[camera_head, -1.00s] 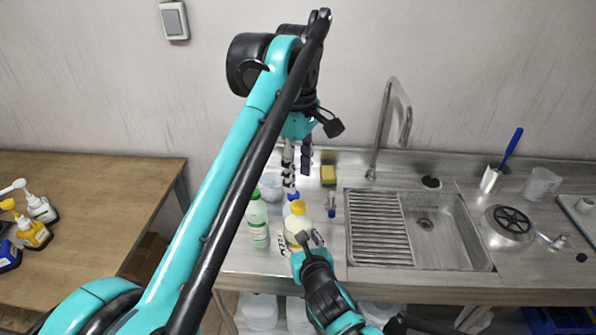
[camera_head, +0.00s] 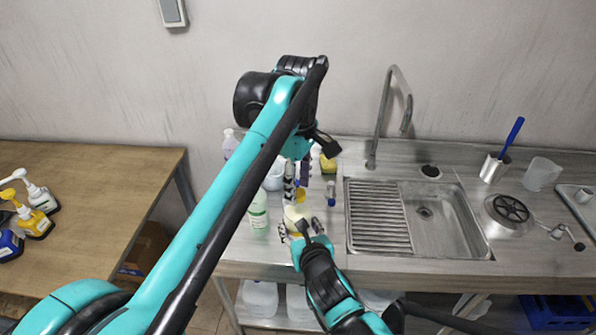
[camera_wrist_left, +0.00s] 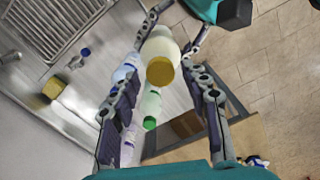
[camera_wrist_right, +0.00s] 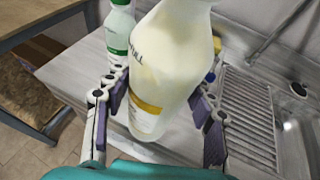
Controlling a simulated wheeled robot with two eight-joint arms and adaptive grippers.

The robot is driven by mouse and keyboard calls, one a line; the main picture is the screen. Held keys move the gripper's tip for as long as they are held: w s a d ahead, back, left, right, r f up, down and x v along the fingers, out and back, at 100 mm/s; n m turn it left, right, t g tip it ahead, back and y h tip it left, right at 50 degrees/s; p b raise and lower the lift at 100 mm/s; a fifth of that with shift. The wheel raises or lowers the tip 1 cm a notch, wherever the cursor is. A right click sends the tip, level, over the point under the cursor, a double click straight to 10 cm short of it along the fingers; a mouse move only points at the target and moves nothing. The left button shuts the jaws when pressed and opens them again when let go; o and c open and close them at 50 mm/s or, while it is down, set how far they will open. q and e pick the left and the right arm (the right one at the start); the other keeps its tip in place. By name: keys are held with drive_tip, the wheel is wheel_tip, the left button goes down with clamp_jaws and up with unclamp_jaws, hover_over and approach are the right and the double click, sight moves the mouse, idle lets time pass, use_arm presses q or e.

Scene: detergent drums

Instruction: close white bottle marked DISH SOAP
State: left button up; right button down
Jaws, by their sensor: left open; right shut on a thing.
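A cream-white bottle (camera_head: 291,214) with a yellow cap (camera_wrist_left: 160,70) stands at the counter's front, left of the sink. Its label is partly visible in the right wrist view (camera_wrist_right: 172,60), but I cannot read it fully. My right gripper (camera_head: 303,229) is shut around the bottle's body, a finger on each side. My left gripper (camera_head: 296,187) is above the bottle, pointing down with its fingers open. In the left wrist view, the yellow cap sits between its fingers, apart from them. The cap shows at the bottle's top; whether it is tight I cannot tell.
A green-labelled bottle (camera_head: 259,212) stands close left of the white bottle. A small blue-capped item (camera_head: 331,192) and the sink (camera_head: 440,222) lie right.

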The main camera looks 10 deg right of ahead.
use_arm(q)
drive_tip(key=shift+f, duration=0.5)
clamp_jaws()
